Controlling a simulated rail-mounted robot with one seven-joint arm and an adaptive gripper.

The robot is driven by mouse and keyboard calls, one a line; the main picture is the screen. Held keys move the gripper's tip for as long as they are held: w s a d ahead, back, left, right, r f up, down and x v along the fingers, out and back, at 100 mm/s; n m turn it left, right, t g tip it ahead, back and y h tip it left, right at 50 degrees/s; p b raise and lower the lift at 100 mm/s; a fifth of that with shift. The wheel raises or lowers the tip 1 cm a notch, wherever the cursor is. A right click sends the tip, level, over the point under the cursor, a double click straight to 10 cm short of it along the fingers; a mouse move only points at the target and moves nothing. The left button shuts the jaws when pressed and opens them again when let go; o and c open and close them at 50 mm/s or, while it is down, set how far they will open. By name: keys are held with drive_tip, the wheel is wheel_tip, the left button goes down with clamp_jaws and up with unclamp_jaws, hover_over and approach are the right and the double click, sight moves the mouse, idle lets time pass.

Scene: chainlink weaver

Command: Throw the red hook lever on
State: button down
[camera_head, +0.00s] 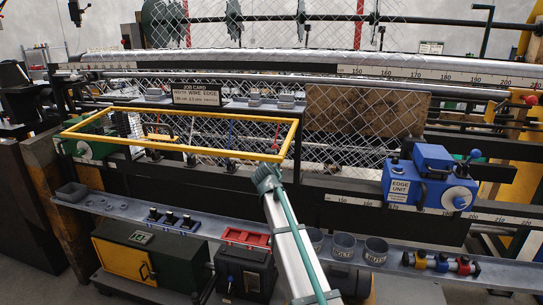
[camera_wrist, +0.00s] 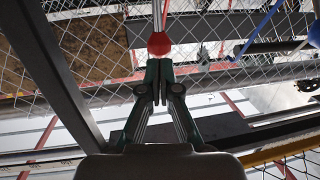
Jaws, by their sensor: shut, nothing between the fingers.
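In the head view a short piece of red rod (camera_head: 277,136) shows behind the right end of the yellow frame, just above my arm's end. The knob is not clearly visible there.
A yellow frame (camera_head: 188,111) surrounds the lever area. A blue lever (camera_wrist: 258,28) stands to one side in the wrist view. A wooden board (camera_head: 365,110) and blue edge unit (camera_head: 432,182) lie to the right in the head view. Chain-link mesh fills the background.

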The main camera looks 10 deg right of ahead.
drive_tip(key=shift+p+x, duration=0.45)
drive_tip(key=shift+x, duration=1.15)
drive_tip(key=shift+r, duration=0.1)
